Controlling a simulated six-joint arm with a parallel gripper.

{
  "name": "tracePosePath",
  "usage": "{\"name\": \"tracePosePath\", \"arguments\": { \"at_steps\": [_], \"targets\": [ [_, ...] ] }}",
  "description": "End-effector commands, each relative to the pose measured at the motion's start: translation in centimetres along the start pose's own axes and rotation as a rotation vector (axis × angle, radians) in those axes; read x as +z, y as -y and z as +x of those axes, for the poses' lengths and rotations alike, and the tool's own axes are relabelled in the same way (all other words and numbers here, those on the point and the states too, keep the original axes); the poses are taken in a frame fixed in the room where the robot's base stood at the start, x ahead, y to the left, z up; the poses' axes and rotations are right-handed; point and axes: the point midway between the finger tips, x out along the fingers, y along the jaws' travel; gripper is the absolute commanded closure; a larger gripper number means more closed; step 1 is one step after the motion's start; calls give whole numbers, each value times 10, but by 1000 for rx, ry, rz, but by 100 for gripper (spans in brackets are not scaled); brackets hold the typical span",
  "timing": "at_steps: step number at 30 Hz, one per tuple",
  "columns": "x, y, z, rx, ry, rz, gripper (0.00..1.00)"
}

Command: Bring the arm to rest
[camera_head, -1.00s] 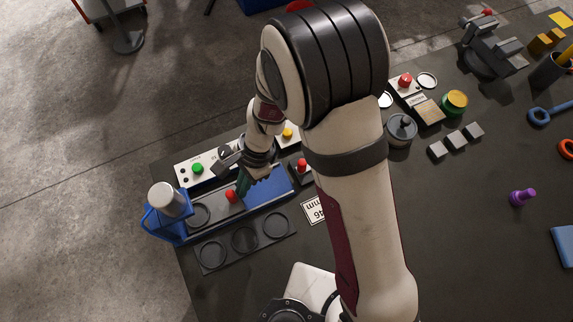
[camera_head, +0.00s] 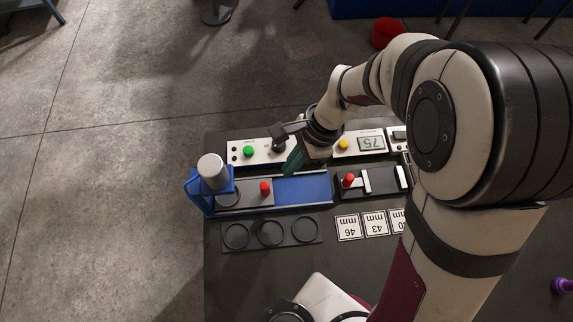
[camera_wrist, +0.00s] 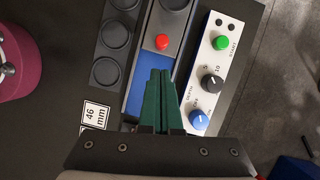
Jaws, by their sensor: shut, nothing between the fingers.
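My arm reaches in from the right of the head view. My gripper (camera_head: 292,162) is over the back edge of the press's blue bed, between it and the white control panel. In the wrist view its green fingers (camera_wrist: 158,78) are shut together with nothing between them, pointing toward the red knob (camera_wrist: 162,41). The blue press (camera_head: 209,196) stands at the left end of the bed, a grey cylinder (camera_head: 210,165) on top. The bare blue plate (camera_head: 305,190) lies below and right of my gripper. I cannot tell the exact height of the fingertips.
The white panel (camera_head: 240,158) carries a green button (camera_head: 248,151) and dials. A black tray (camera_head: 283,243) with round recesses and cards marked in mm (camera_head: 348,227) lie in front. A red-knobbed lever (camera_head: 349,180) stands right of the bed. Floor is open at left.

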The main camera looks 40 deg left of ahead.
Motion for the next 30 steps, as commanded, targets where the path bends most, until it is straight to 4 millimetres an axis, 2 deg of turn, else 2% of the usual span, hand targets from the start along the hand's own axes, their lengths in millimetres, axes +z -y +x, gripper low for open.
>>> {"name": "tracePosePath", "arguments": {
  "at_steps": [3,6,19,21,23,24,26,27,30],
  "targets": [
    [0,0,-13,-2,0,0,100],
    [0,0,-17,0,-2,-1,100],
    [-1,-1,-18,-1,-2,-1,100],
    [-7,-8,-33,-17,-9,-9,100],
    [-18,-29,-61,-48,-29,-27,100],
    [-27,-51,-84,-72,-53,-46,100],
    [-37,-93,-114,-101,-98,-72,100],
    [-40,-122,-128,-113,-131,-88,100],
    [-40,-183,-143,-121,-207,-111,100]
  ]
}}
